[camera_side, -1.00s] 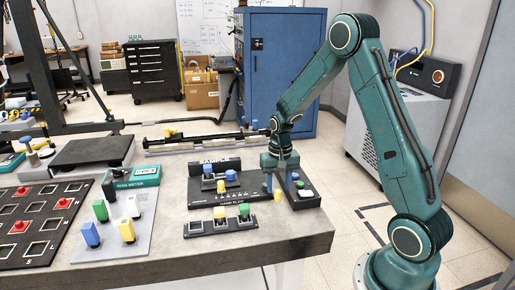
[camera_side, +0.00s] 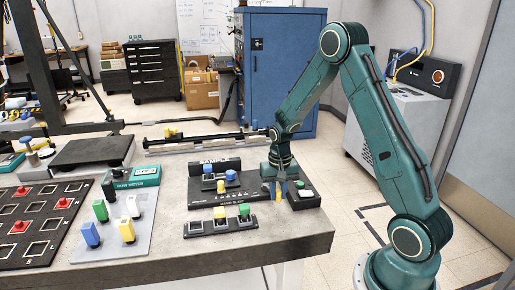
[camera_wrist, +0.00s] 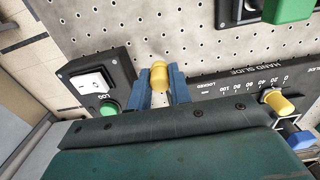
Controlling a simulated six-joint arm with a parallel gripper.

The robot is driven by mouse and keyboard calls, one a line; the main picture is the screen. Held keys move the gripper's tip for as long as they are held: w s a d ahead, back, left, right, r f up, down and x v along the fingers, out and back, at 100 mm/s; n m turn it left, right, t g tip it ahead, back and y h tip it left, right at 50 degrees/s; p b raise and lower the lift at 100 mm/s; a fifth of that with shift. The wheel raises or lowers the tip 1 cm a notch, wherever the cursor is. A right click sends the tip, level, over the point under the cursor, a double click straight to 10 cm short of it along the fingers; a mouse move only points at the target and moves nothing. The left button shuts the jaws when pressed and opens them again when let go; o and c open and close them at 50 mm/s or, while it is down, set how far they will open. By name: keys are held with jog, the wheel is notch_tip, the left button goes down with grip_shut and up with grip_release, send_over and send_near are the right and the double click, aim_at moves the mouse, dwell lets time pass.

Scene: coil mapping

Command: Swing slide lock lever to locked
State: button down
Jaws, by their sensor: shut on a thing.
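The slide lock lever shows as a yellow knob (camera_wrist: 158,77) in the wrist view, at the end of the black hand slide panel (camera_wrist: 232,84) near its "LOCKED" mark. My gripper (camera_wrist: 160,84) has its two blue fingers on either side of the knob and is shut on it. In the side view my gripper (camera_side: 278,192) is low at the right end of the panel (camera_side: 212,200). The lever is mostly hidden there between the fingers. Its exact angle cannot be told.
A black box (camera_wrist: 97,80) marked "LOG", with a white switch and green button, stands close beside my gripper. Another yellow knob (camera_wrist: 279,101) sits on the panel by the scale's zero end.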

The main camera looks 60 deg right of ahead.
jog(key=shift+a, duration=0.1)
jog(key=shift+w+a+m, duration=0.35)
jog(key=shift+m, duration=0.4)
jog(key=shift+w+a+m, duration=0.3)
jog(key=shift+a+m, duration=0.05)
jog(key=shift+m, duration=0.4)
jog(key=shift+w+a+m, duration=0.55)
jog(key=shift+w+m, duration=0.15)
jog(key=shift+m, duration=0.5)
jog(key=w+m, duration=0.1)
jog(key=w+a+m, duration=0.1)
jog(key=m, duration=0.1)
jog(key=shift+w+a+m, duration=0.1)
jog(key=shift+w+m, duration=0.7)
jog(key=shift+m, duration=0.6)
jog(key=c, duration=1.3)
grip_release()
